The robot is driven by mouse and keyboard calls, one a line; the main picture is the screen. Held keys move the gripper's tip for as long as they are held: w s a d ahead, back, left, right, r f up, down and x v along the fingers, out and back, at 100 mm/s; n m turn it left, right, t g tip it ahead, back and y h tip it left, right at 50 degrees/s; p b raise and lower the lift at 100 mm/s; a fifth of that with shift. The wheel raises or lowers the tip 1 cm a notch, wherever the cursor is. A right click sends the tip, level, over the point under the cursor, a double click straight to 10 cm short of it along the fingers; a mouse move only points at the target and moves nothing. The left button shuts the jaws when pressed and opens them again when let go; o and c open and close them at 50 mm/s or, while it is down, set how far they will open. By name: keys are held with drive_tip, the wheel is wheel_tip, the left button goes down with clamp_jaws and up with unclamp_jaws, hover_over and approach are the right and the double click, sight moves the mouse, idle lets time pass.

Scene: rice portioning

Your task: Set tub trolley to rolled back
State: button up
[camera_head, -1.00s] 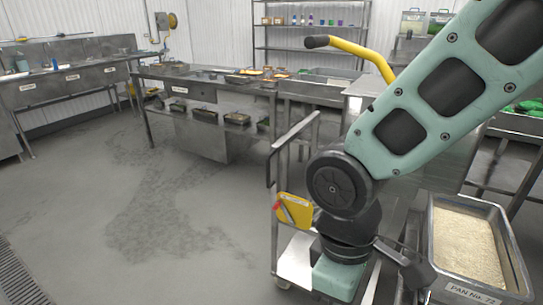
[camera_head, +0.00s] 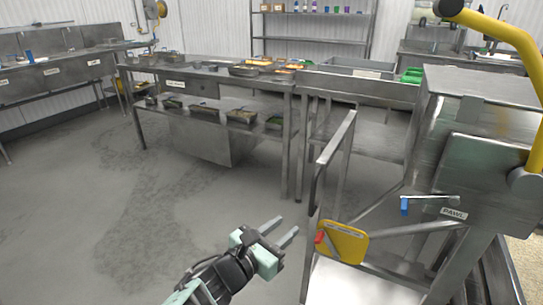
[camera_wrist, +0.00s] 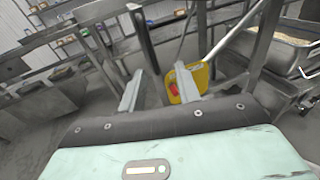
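The steel trolley shows in the head view as an upright push frame (camera_head: 318,190) with a low flat deck (camera_head: 345,287). A yellow plate (camera_head: 342,243) with a red part is on its frame. The plate also shows in the wrist view (camera_wrist: 188,82), just beyond the right finger. My gripper (camera_head: 281,234) is left of the trolley frame, its two fingers apart and nothing between them. The wrist view also shows my gripper open (camera_wrist: 158,88). A steel tub (camera_wrist: 283,52) of rice is at right in the wrist view. I cannot tell whether the gripper touches the frame.
A steel machine (camera_head: 480,150) with a yellow curved bar (camera_head: 505,45) and a blue-tipped lever (camera_head: 428,200) stands at right. Steel benches (camera_head: 210,85) with trays stand behind. A wall shelf (camera_head: 315,12) is at the back. The grey floor at left is clear.

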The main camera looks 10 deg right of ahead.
sight(312, 189)
drive_tip(key=shift+n+t, duration=0.4)
drive_tip(key=shift+t, duration=0.1)
drive_tip(key=x, duration=0.5)
drive_tip(key=w+a+x, duration=0.1)
drive_tip(key=x, duration=0.5)
drive_tip(key=p+x, duration=0.1)
drive_tip(key=x, duration=0.5)
drive_tip(key=shift+w+a+r, duration=0.2)
drive_tip(key=shift+w+r, duration=0.05)
clamp_jaws()
